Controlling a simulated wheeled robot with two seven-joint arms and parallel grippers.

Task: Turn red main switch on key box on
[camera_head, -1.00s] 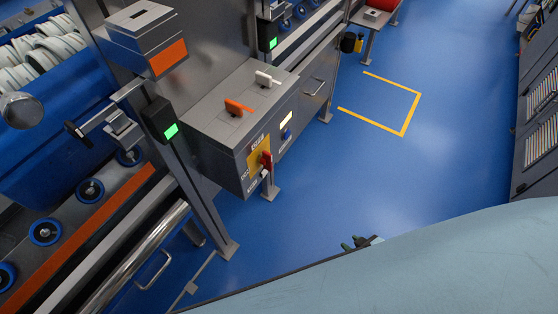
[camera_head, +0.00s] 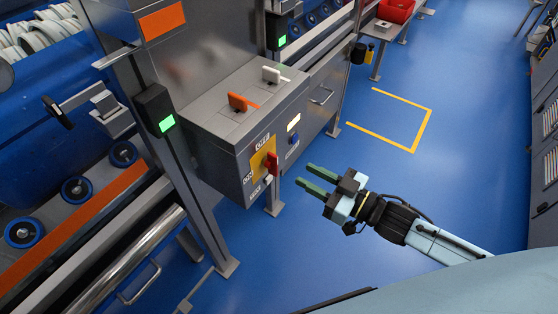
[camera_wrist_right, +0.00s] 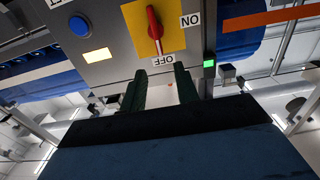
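The key box (camera_head: 225,135) is a grey metal box on a stand, left of centre in the head view. Its front carries a yellow plate with the red main switch (camera_head: 271,165). In the right wrist view the red switch (camera_wrist_right: 154,24) is upright on its yellow plate (camera_wrist_right: 128,14), its lower end towards the OFF label; the ON label is to its right. My right gripper (camera_head: 304,175) is open and empty, its green fingers pointing at the switch from a short distance, not touching it. Its fingers (camera_wrist_right: 160,85) show below the switch in the wrist view. My left gripper is not in view.
An orange handle (camera_head: 238,102) and a white handle (camera_head: 271,75) stand on the box top. A blue button (camera_head: 294,139) is beside the switch. A grey post with a green-lit black unit (camera_head: 154,110) stands left.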

